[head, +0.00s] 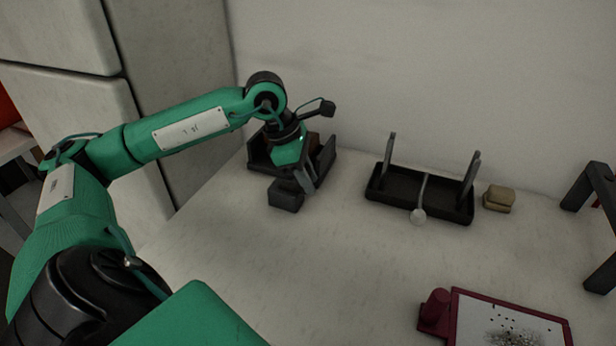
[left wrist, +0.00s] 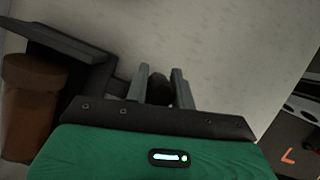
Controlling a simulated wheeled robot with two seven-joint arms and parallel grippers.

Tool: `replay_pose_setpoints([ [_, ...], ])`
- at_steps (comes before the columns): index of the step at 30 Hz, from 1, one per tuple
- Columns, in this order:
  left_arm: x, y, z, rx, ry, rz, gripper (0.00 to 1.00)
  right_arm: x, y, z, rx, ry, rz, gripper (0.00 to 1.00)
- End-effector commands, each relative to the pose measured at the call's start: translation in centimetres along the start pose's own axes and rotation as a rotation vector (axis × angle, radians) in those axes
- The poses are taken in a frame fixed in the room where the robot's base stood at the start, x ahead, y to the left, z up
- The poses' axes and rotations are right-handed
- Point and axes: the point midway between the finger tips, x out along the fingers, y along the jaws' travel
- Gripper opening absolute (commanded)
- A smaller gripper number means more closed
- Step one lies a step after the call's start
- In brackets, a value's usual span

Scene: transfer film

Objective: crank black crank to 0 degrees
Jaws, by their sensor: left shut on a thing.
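The black crank's knob (left wrist: 158,90) shows as a dark rounded piece between my fingers in the left wrist view. It belongs to a black stand (head: 262,152) near the wall in the head view, with upright side plates and a brown roll (left wrist: 30,100) between them. My left gripper (head: 306,184) points down at the near side of this stand and is shut on the knob. The gripper and wrist hide most of the crank, so its angle cannot be read. A dark block (head: 286,196) sits low beside the fingers. My right gripper is not in view.
A black tray (head: 400,197) with two upright posts and a pale-knobbed lever stands right of the stand. A small tan block (head: 498,198) is beside it. A maroon-framed plate (head: 455,318) lies at the front right; a dark frame (head: 603,185) stands far right. The table's middle is clear.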

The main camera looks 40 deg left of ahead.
Motion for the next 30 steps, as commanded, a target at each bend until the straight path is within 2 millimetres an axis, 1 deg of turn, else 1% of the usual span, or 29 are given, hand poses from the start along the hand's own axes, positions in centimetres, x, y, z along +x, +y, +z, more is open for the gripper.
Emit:
replay_pose_setpoints([
  [11, -0.1, 0.0, 0.0, 0.003, -0.001, 0.001, 0.02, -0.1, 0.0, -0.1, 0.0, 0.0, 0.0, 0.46],
  [12, -0.1, 0.0, 0.0, 0.003, -0.001, 0.001, 0.3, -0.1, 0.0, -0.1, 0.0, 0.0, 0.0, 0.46],
  [14, -0.1, 0.0, 0.0, 0.003, -0.001, 0.001, 0.42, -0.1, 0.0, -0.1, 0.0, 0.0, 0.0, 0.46],
  [15, -0.1, 0.0, 0.0, 0.003, 0.0, 0.0, 0.46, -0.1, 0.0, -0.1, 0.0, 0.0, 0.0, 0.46],
  [22, -0.1, 0.0, 0.0, 0.003, 0.0, 0.0, 0.46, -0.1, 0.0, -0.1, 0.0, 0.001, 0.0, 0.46],
  [25, -0.4, 0.0, 0.0, 0.002, 0.0, 0.0, 0.46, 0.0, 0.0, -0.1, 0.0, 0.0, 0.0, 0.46],
  [28, -1.4, 0.1, 0.0, 0.002, 0.001, 0.002, 0.46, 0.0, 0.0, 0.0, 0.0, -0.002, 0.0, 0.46],
  [30, -2.7, 0.1, 0.0, 0.002, -0.001, 0.004, 0.46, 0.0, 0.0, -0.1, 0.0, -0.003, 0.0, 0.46],
])
